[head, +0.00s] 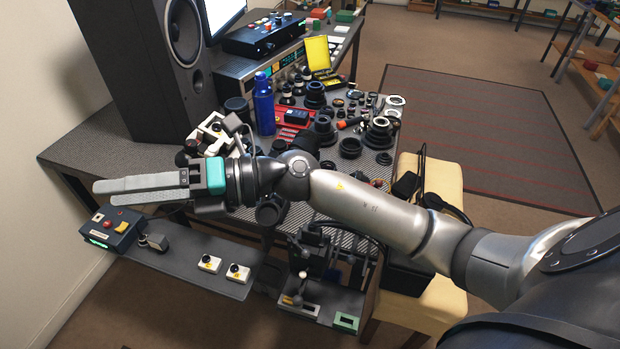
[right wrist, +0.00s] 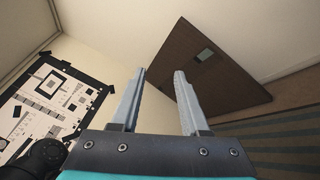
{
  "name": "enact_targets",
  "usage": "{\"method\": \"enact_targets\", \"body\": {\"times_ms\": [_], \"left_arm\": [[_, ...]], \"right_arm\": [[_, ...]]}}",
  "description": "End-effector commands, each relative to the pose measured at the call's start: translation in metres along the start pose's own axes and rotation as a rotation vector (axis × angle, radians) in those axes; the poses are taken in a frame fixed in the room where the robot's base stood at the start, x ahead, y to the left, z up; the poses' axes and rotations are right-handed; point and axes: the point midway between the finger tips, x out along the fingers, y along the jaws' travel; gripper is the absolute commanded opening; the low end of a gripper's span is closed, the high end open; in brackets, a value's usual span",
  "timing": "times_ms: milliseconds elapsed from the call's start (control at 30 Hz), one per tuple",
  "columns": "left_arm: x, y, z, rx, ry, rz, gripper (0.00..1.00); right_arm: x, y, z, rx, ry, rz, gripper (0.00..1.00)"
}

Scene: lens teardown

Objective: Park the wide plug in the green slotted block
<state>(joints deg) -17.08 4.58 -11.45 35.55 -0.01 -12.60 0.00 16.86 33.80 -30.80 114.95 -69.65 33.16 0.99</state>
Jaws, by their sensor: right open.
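The green slotted block (head: 346,322) sits at the front of the low dark stand at the bottom centre of the head view. Its slot looks empty. A dark and grey plug-like piece (head: 153,242) is beside the blue control box on the left shelf; I cannot tell whether it is the wide plug. My right gripper (head: 105,193) is open and empty, high at the left, pointing left above the control box. Its two fingers stand apart in the right wrist view (right wrist: 158,95), with nothing between them. My left gripper is not in view.
The blue control box (head: 110,229) stands on the grey shelf (head: 185,252) with two white knobbed plates. A grey slotted block (head: 299,308) lies left of the green one. A black fixture (head: 318,255) rises behind them. Lens parts crowd the bench; a blue bottle (head: 264,105) stands there.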

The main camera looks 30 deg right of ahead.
Motion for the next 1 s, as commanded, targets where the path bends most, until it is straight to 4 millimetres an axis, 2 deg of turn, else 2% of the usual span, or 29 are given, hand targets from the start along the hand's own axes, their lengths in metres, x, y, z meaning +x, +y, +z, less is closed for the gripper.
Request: {"method": "enact_targets", "body": {"times_ms": [133, 267, 400, 500, 600, 700, 800, 1000], "left_arm": [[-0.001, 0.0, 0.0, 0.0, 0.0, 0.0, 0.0], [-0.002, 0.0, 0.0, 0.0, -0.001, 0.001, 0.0], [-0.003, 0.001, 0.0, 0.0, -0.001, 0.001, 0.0], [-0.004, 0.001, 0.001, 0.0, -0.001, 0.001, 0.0], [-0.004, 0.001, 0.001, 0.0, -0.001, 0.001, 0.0], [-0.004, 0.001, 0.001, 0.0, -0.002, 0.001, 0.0], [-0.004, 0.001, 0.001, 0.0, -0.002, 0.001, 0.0], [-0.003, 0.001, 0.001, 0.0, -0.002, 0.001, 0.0]], "right_arm": [[-0.016, -0.033, -0.029, -0.209, 0.305, -0.187, 0.45], [-0.052, -0.072, -0.038, -0.347, 0.55, -0.397, 0.45], [-0.113, -0.109, -0.026, -0.445, 0.786, -0.67, 0.45], [-0.163, -0.124, -0.008, -0.473, 0.922, -0.872, 0.45], [-0.207, -0.129, 0.011, -0.474, 1.019, -1.047, 0.45], [-0.238, -0.127, 0.024, -0.46, 1.079, -1.171, 0.45], [-0.255, -0.125, 0.031, -0.446, 1.109, -1.239, 0.45], [-0.262, -0.136, 0.027, -0.439, 1.122, -1.26, 0.45]]}}
